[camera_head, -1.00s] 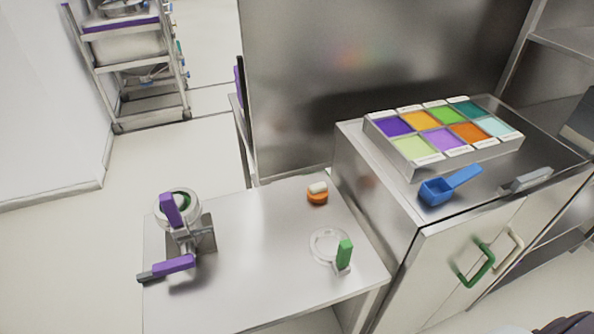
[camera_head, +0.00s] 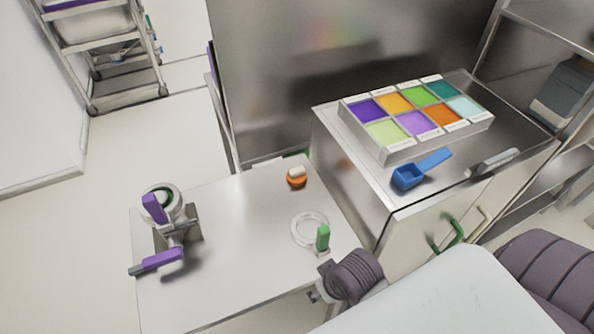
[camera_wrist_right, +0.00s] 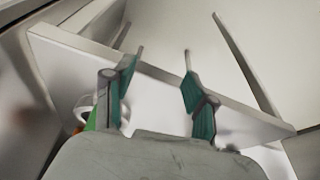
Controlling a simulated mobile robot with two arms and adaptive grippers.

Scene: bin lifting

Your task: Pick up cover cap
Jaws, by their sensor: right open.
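A pale, round, ring-like piece (camera_head: 309,230) with an upright green handle (camera_head: 322,238) lies on the right part of the metal table (camera_head: 225,270). An orange round piece with a white top (camera_head: 297,178) stands behind it. I cannot tell for sure which of them is the cover cap. My right arm comes in from the lower right in the head view and ends near the table's right front edge, close to the green handle. In the right wrist view my right gripper (camera_wrist_right: 163,58) is open and empty; the green handle (camera_wrist_right: 91,119) is partly hidden beside a finger. My left gripper is not in view.
A purple-handled clamp device (camera_head: 170,222) stands at the table's left. The cabinet on the right carries a tray of coloured squares (camera_head: 400,152) and a blue scoop (camera_head: 408,177). The table's middle is clear.

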